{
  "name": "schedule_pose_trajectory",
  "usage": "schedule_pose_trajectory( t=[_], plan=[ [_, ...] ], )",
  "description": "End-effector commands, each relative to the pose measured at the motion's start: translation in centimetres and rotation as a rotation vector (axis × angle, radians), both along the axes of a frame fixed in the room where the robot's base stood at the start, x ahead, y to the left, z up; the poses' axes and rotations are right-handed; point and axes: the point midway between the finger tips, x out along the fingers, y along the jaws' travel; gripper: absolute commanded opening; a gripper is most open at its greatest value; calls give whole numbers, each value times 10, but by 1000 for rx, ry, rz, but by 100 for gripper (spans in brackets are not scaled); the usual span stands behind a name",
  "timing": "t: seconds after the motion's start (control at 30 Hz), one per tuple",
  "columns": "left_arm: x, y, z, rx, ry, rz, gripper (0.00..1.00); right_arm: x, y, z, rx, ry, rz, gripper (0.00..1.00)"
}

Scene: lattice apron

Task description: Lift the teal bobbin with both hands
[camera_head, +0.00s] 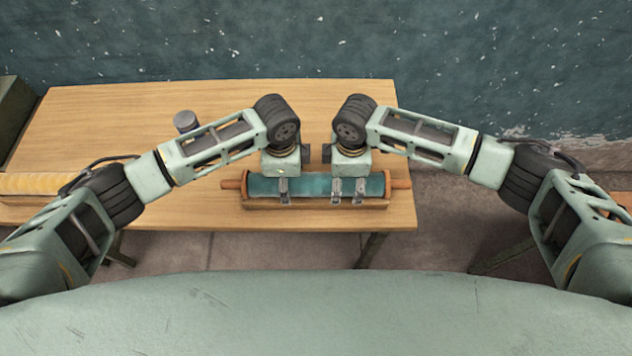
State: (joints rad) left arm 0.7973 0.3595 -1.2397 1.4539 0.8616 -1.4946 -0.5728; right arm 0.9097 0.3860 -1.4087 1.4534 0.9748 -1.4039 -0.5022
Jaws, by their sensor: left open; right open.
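The teal bobbin (310,186) lies lengthwise across the picture near the front right of the wooden table. It has brown end discs and a thin peg at each end, and rests on a wooden cradle (318,204). My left gripper (283,190) is open, with its fingers down at the left part of the bobbin. My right gripper (347,191) is open, with its fingers down at the right part. The gripper bodies hide part of the bobbin's back side. I cannot tell whether the fingers touch it.
The wooden table (120,115) has much bare room at the back and left. A dark grey cylinder (185,121) stands behind my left arm. A yellowish roll (30,184) lies at the left edge. A dark green box (14,112) stands at the far left.

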Motion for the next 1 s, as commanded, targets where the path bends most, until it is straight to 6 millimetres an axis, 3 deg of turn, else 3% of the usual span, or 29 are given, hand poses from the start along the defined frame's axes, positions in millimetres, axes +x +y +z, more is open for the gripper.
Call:
schedule_pose_trajectory(
  t=[0.2,0.5,1.0],
  plan=[
    [0,0,-18,1,0,1,71,0,0,-18,0,1,0,71],
    [0,0,-20,0,-1,0,71,0,0,-20,0,0,0,71],
    [0,0,-19,0,-1,1,28,0,0,-19,0,0,0,28]
  ],
)
